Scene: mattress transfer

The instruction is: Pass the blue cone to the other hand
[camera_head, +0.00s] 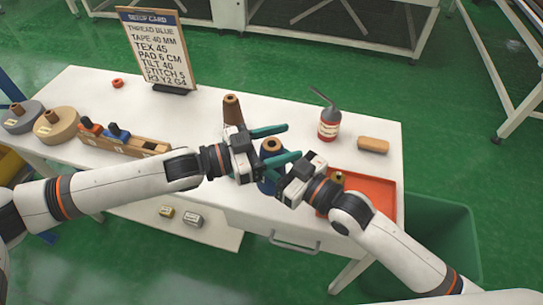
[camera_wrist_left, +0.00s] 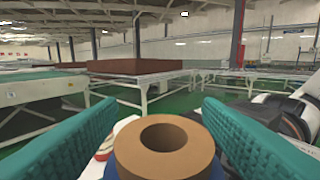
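The blue cone (camera_head: 267,184), with a brown tube top (camera_head: 271,146), is upright near the table's front edge, between my two grippers. My left gripper (camera_head: 276,146) has its teal fingers spread, one on each side of the tube top. In the left wrist view the open end of the brown tube (camera_wrist_left: 165,150) sits between these fingers. My right gripper (camera_head: 282,186) is close against the cone's right side. Its fingers are hidden, so whether it grips the cone cannot be told. The cone's base is also hidden.
A brown cone (camera_head: 232,110) stands behind my left gripper. A red bottle with a spout (camera_head: 329,124) and a tan block (camera_head: 373,145) are at back right. An orange tray (camera_head: 382,190) lies under my right arm. A setup card (camera_head: 157,50) and wooden rack (camera_head: 125,143) are left.

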